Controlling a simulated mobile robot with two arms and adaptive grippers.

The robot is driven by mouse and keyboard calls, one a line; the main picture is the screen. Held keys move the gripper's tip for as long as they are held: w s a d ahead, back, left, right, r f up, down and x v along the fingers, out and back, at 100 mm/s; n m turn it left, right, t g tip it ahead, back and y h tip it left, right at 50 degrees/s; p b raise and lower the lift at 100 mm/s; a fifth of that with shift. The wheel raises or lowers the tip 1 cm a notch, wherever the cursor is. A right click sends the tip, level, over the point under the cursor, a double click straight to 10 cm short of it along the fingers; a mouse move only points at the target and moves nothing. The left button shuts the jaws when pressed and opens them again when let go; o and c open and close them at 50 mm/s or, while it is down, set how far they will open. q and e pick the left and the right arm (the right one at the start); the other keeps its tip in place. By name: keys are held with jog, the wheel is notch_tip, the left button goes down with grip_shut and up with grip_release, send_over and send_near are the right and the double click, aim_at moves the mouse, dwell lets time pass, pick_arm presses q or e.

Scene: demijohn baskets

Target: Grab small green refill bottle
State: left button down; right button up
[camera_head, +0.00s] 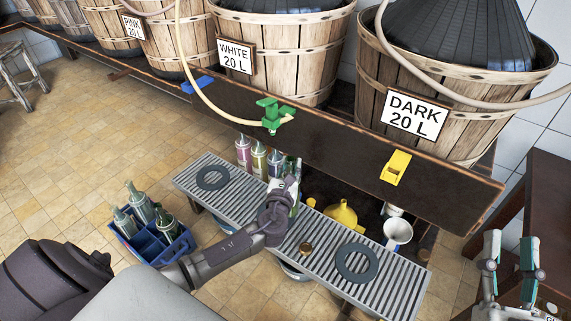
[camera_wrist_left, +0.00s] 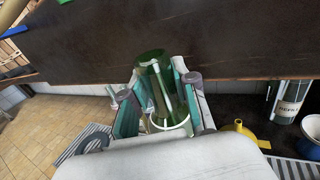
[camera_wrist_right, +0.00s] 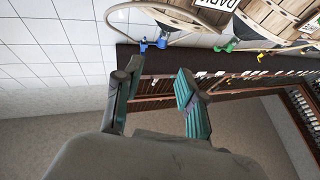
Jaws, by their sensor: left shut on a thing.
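A small green see-through bottle (camera_wrist_left: 150,68) with a pale tube inside stands between the fingers of my left gripper (camera_wrist_left: 160,105) in the left wrist view. The fingers press on it from both sides. In the head view my left gripper (camera_head: 286,190) is over the slatted metal tray, in front of the dark shelf, and mostly hides the bottle. My right gripper (camera_head: 510,268) is at the lower right, away from the bottles. It is open and empty, with its fingers apart in the right wrist view (camera_wrist_right: 155,95).
The slatted tray (camera_head: 380,296) carries two dark rings. A blue crate (camera_head: 158,252) with green bottles stands at the left. A green tap (camera_head: 273,114) hangs above.

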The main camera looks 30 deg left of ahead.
pick_arm(q)
jog(key=d+r+p, duration=0.2)
jog(key=d+r, duration=0.1)
jog(key=d, duration=0.2)
jog(key=shift+s+d+r, duration=0.15)
jog(key=shift+d+r, duration=0.15)
jog(key=shift+r, duration=0.05)
pick_arm(e)
notch_tip(320, 180, down, 10)
jog(key=w+d+g+h, duration=0.1)
jog(key=g+h, duration=0.1)
jog(key=g, duration=0.4)
jog(key=shift+r, duration=0.25)
jog(key=shift+d+f, duration=0.1)
jog(key=shift+d, duration=0.05)
